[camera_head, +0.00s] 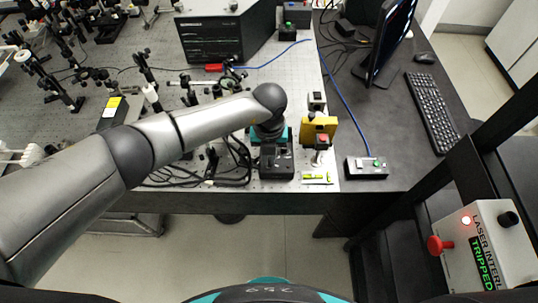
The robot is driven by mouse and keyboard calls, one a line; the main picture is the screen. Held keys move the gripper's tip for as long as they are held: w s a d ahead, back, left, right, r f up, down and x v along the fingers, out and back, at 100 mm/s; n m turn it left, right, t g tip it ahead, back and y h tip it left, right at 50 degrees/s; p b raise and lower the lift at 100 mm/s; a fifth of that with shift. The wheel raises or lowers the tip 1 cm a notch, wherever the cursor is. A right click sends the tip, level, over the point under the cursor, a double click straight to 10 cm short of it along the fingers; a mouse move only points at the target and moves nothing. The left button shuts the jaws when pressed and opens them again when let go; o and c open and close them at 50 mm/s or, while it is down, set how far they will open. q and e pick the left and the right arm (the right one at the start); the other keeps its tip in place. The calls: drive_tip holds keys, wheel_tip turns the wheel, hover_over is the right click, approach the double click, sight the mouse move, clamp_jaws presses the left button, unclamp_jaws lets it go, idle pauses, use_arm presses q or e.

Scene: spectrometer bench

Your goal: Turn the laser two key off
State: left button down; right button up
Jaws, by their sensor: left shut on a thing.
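My left gripper (268,138) reaches down from the wrist at the front edge of the optical table. It is at the back of a small black box (277,163), which I take for a laser control box. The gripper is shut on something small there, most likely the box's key. The key itself and the fingertips are too small and hidden to make out, so I cannot tell how the key is turned. My right gripper is not in view.
A yellow box (318,131) with a red button stands right of the gripper. Black cables (200,180) lie left. A laser interlock panel (485,250) at lower right reads TRIPPED.

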sight(269, 161)
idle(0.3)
use_arm(q)
drive_tip(key=c, duration=1)
unclamp_jaws()
drive_tip(key=shift+r, duration=0.15)
wheel_tip(269, 161, up, 15)
drive_tip(key=shift+b, duration=0.4)
drive_tip(key=shift+d, duration=0.1)
